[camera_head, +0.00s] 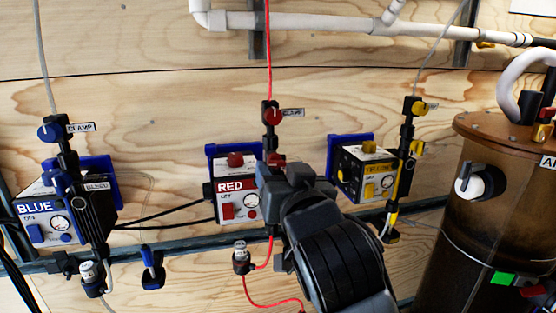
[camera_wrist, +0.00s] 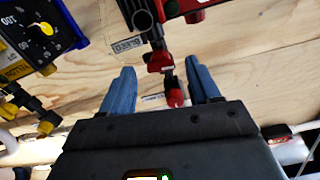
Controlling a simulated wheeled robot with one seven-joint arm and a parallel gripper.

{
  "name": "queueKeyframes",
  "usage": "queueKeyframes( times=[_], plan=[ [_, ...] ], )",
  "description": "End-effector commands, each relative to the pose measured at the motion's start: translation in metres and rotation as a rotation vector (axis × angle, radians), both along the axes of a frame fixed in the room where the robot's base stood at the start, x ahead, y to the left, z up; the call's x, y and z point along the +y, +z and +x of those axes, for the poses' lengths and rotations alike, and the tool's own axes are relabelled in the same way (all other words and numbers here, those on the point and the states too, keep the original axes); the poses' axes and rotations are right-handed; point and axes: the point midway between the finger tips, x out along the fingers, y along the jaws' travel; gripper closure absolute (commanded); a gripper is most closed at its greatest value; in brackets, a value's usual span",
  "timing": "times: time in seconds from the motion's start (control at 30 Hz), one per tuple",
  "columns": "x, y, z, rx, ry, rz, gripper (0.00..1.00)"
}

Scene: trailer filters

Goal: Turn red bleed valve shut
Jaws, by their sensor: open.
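The red bleed valve (camera_wrist: 160,62) shows in the wrist view beside the "BLEED" label (camera_wrist: 125,43). My open gripper (camera_wrist: 162,70) has one blue finger on each side of it, with gaps to both; how near the tips are in depth I cannot tell. The red clamp knob (camera_wrist: 174,96) also shows between the fingers. In the head view my gripper (camera_head: 273,170) is in front of the right side of the RED unit (camera_head: 234,197) and covers most of the bleed valve. The red clamp knob (camera_head: 272,116) is visible above it.
The YELLOW unit (camera_head: 365,172) stands close to the right of my arm. The BLUE unit (camera_head: 48,219) is at the left. A brown tank (camera_head: 450,220) stands at the far right. A red tube (camera_head: 268,60) runs up the wooden wall, and white pipe (camera_head: 320,22) crosses the top.

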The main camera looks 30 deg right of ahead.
Motion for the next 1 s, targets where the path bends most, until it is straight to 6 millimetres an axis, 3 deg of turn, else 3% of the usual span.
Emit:
queueKeyframes(
  times=[0.2, 0.53, 1.0],
  plan=[
    [-0.007, 0.001, 0.022, 0.001, -0.001, 0.001, 0.39],
    [-0.008, 0.000, 0.025, 0.000, 0.001, 0.000, 0.39],
    [-0.008, 0.000, 0.025, 0.000, 0.001, 0.000, 0.83]
  ],
)
